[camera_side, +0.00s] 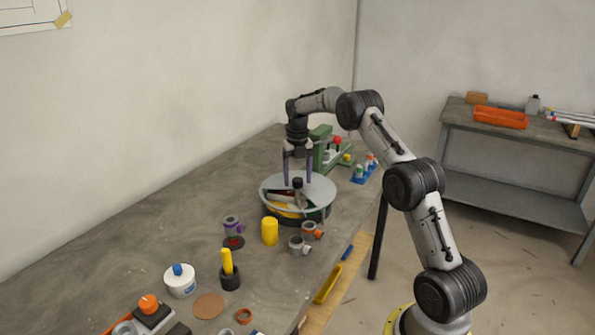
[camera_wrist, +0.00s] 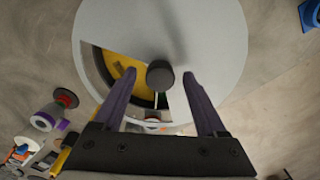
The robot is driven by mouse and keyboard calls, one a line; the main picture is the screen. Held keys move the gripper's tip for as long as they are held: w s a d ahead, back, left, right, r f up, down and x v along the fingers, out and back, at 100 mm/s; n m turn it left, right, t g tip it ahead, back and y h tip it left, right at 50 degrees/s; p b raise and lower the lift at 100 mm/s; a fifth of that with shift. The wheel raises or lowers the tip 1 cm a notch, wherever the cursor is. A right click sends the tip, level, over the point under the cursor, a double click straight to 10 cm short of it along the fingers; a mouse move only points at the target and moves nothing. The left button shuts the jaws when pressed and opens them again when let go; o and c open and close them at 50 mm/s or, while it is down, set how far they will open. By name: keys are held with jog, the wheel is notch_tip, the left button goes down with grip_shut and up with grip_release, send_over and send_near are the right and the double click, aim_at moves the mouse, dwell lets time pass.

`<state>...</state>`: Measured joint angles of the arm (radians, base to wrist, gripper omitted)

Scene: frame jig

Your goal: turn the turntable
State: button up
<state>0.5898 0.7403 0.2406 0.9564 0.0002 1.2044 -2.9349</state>
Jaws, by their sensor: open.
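The turntable (camera_side: 272,188) is a round grey disc on a dark base, on the long grey bench. A wedge-shaped opening in the disc shows yellow and red contents below. A dark upright knob (camera_side: 297,184) stands on the disc. In the wrist view the grey disc (camera_wrist: 220,40) fills the middle, with the round dark knob (camera_wrist: 160,75) seen from above. My gripper (camera_side: 297,182) is open, its two purple fingers pointing down on either side of the knob. In the wrist view the fingertips (camera_wrist: 160,78) flank the knob with gaps visible. Whether the fingers touch the disc cannot be told.
A yellow cylinder (camera_side: 270,231), a purple-and-grey fitting (camera_side: 233,226) and orange-and-grey fittings (camera_side: 300,245) stand in front of the turntable. A green press (camera_side: 322,150) with a red ball handle is close behind. A blue rack (camera_side: 364,172) sits to the right.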

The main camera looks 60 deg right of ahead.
notch_tip(320, 180, up, 14)
dwell(0.5)
jog(key=shift+f, duration=0.1)
